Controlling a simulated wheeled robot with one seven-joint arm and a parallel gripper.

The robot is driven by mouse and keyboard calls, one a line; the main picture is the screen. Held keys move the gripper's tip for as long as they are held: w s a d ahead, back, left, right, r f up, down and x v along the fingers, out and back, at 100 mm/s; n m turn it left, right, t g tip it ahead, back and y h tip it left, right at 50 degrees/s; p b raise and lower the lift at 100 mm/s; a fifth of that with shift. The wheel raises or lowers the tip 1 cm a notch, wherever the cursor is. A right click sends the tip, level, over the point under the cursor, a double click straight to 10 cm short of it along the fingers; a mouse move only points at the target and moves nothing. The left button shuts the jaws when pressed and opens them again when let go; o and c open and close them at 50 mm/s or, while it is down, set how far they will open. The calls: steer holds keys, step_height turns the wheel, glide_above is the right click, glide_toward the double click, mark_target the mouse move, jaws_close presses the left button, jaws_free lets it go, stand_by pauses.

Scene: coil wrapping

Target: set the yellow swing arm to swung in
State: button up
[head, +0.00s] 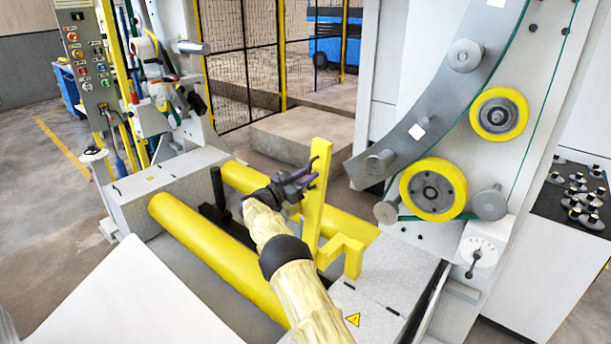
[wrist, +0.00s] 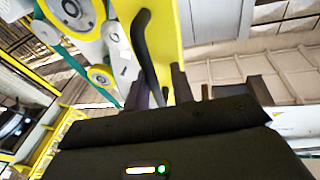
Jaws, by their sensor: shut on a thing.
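The yellow swing arm (head: 317,200) stands upright between the two yellow rollers and the right machine frame, with a stepped yellow bracket at its foot. My gripper (head: 300,184) reaches it from the front left, at its upper half. In the wrist view the yellow swing arm (wrist: 166,28) fills the upper middle, with a black curved handle (wrist: 147,52) on it. The handle runs down between the fingers of my gripper (wrist: 160,88), which is shut on it. The exact contact is partly hidden by the dark gripper body.
The large grey curved arm with yellow-rimmed wheels (head: 433,187) stands at the right. A control panel (head: 88,60) is at the far left, and a white sheet (head: 130,300) is in front.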

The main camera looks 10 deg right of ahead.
steer(key=shift+s+f, duration=0.1)
steer(key=shift+f, duration=0.05)
stand_by(0.6)
steer(key=b+v, duration=0.3)
steer(key=v, duration=1.4)
steer(key=shift+s+f, duration=0.1)
steer(key=shift+a, duration=0.1)
